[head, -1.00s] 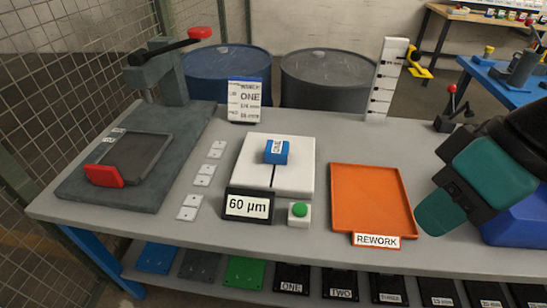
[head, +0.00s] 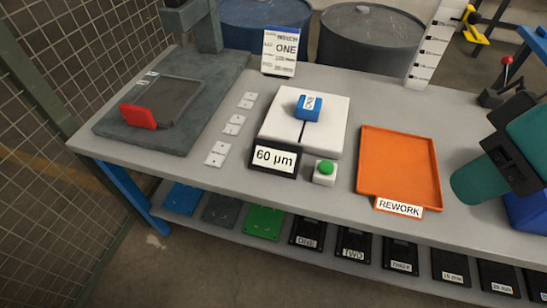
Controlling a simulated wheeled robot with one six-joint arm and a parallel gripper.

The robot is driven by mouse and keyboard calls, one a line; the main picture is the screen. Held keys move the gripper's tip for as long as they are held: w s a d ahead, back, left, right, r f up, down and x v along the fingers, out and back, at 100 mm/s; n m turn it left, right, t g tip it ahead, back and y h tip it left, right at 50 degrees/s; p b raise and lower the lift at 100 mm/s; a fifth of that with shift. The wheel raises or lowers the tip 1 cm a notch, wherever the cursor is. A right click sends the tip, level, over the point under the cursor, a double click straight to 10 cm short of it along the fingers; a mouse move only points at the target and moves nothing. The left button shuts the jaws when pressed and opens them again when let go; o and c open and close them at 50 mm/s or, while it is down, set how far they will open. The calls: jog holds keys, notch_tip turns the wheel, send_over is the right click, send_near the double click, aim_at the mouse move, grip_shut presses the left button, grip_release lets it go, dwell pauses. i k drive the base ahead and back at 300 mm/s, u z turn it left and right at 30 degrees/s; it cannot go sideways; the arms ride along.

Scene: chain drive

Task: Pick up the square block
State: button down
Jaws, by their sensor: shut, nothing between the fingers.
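A small blue square block (head: 308,107) with a white label on its top sits on the white plate (head: 272,119), near its back middle. The plate has a dark slot running down its middle. My gripper (head: 463,187), with teal and black parts, is at the right edge, beyond the orange tray and well apart from the block. It is shut and empty. Part of it is cut off by the picture's edge.
An orange REWORK tray (head: 403,158) lies between the plate and my gripper. A 60 µm display (head: 274,160) and a green button (head: 326,168) stand in front of the plate. A grey fixture with a red handle (head: 138,116) is at left.

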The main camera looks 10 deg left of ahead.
aim_at(309, 108)
jog(key=u, duration=0.4)
jog(key=k, duration=0.45)
jog(key=u, duration=1.35)
jog(key=i, duration=0.95)
jog(key=z, duration=0.85)
jog(key=i, duration=0.55)
jog(key=z, duration=0.6)
